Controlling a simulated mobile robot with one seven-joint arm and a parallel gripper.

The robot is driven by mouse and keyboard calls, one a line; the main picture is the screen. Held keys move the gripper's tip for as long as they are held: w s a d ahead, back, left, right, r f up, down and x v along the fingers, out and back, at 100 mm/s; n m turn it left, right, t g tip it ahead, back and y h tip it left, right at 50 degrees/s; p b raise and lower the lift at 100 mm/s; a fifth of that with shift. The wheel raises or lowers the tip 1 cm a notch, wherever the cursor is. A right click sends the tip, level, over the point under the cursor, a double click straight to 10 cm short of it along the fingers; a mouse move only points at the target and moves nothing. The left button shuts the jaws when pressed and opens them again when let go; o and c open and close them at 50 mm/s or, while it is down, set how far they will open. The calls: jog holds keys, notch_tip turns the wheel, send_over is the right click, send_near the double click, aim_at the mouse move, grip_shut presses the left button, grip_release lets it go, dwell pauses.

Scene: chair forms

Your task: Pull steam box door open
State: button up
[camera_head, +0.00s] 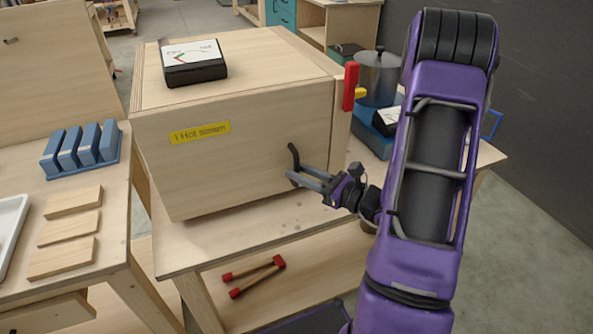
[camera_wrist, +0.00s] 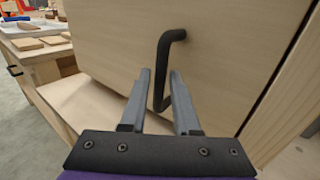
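The steam box (camera_head: 255,60) is a pale wooden box on a wooden bench. Its door (camera_head: 225,150) is the front panel with a yellow label (camera_head: 200,132); I see no clear opening along its edge. A black bent handle (camera_head: 293,157) is near the door's right side. The handle also shows in the wrist view (camera_wrist: 163,60). My gripper (camera_head: 292,178) is at the handle's lower part. In the wrist view its two grey fingers (camera_wrist: 160,75) are apart, with the handle's upright bar between them and gaps visible. Contact is not clear.
A red latch piece (camera_head: 350,87) stands upright at the box's right front corner. A left table holds blue blocks (camera_head: 82,147) and wood pieces (camera_head: 68,230). Red-ended sticks (camera_head: 255,273) lie on the lower shelf.

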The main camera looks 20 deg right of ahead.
jog(key=shift+w+a, duration=0.35)
jog(key=shift+w, duration=0.2)
grip_shut()
dwell(1.1)
